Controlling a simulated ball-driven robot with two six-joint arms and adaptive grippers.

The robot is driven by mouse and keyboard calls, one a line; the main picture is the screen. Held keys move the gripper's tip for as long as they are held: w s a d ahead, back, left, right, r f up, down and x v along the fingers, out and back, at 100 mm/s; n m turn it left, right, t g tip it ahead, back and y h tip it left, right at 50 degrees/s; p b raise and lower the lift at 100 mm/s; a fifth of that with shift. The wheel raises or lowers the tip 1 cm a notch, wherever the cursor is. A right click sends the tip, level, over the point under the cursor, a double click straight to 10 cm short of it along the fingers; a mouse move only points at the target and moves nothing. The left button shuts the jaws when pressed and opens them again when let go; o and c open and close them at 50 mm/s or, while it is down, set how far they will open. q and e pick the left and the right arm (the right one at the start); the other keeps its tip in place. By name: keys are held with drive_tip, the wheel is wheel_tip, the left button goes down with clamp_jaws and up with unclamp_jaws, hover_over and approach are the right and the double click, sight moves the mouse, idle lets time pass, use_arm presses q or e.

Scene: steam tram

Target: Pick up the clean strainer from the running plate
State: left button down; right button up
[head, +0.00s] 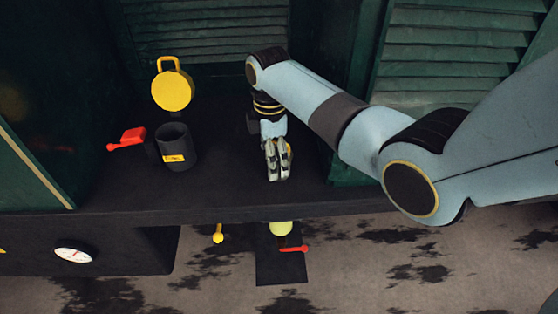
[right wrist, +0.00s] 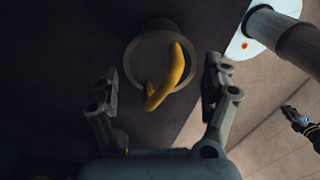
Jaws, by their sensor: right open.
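A round, dark grey strainer with a curved yellow handle (right wrist: 172,72) stands on the dark running plate (head: 225,190). In the right wrist view it lies between and just ahead of my right gripper's fingers. My right gripper (right wrist: 165,88) is open, with a finger on either side of the strainer and visible gaps. In the head view my right gripper (head: 277,172) points down over the plate and hides most of the strainer; only a bit of yellow shows beside the fingers. A dark, gripper-like shape (right wrist: 302,122) at the right wrist view's edge may be my left gripper.
Left on the plate are a black mug-like can (head: 177,150) with a yellow label, a yellow disc (head: 172,92) with a loop handle, and a red-handled item (head: 132,137). Green louvred panels (head: 455,55) rise behind. The plate's front edge drops to stained ground.

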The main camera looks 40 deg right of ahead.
wheel_tip(320, 180, down, 3)
drive_tip(key=shift+f, duration=0.15)
drive_tip(key=shift+c, duration=0.4)
drive_tip(key=c, duration=1.1)
